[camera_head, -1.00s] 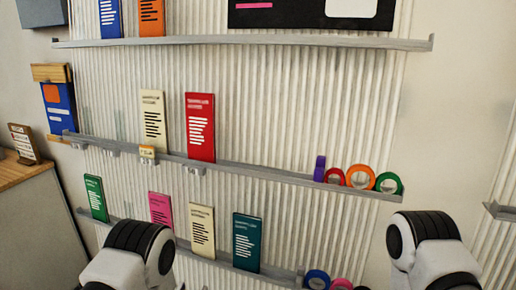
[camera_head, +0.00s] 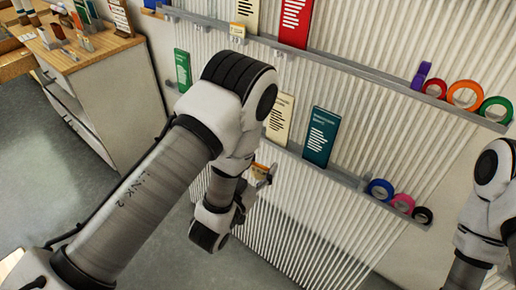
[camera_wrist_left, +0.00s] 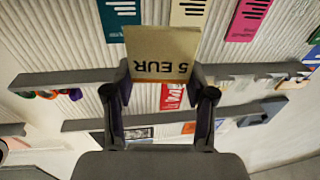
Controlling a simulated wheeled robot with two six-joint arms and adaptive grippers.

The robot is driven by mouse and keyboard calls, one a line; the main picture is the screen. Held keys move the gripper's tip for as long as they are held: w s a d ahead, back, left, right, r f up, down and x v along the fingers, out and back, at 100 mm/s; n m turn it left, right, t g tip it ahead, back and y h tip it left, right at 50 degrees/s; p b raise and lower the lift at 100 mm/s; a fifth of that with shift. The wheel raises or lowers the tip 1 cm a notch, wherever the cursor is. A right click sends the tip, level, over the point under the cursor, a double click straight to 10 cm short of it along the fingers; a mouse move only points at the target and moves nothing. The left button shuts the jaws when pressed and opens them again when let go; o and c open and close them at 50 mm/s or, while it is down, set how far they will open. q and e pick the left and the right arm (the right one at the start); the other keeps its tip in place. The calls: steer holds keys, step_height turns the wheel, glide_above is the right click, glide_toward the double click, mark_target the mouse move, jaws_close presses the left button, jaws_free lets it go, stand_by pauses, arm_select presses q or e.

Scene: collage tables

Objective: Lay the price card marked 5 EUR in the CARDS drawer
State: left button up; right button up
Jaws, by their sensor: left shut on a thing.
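The price card marked 5 EUR (camera_wrist_left: 160,52) is a tan card, its lettering upside down in the left wrist view. My left gripper (camera_wrist_left: 160,88) is shut on it, with one finger at each side edge. In the head view the card (camera_head: 257,171) is a small orange and white patch at my left gripper (camera_head: 264,177), in front of the lower shelf. A grey cabinet (camera_head: 105,95) with a wooden top and drawer handles stands at the left. No CARDS label is readable on it. My right gripper is out of view; only its arm shows at the right.
The wall shelves (camera_head: 340,68) hold brochures and tape rolls (camera_head: 464,94). Another small price card (camera_head: 238,31) sits on the upper visible shelf. Small items stand on the cabinet top (camera_head: 82,50). Grey floor (camera_head: 60,175) lies open in front of the cabinet.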

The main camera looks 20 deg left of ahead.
arm_select(q)
steer(key=s+d+r+m+g+h, duration=0.4)
steer(key=s+d+m+h, duration=0.15)
steer(key=d+h, duration=0.3)
step_height(320, 180, down, 6)
steer(key=w+d+m+g+h, duration=0.2)
steer(key=m+g+h, duration=0.3)
steer(key=m+g, duration=0.4)
steer(key=shift+w+r+g+h, duration=0.2)
steer(key=shift+w+g+h, duration=0.15)
steer(key=shift+g, duration=1.35)
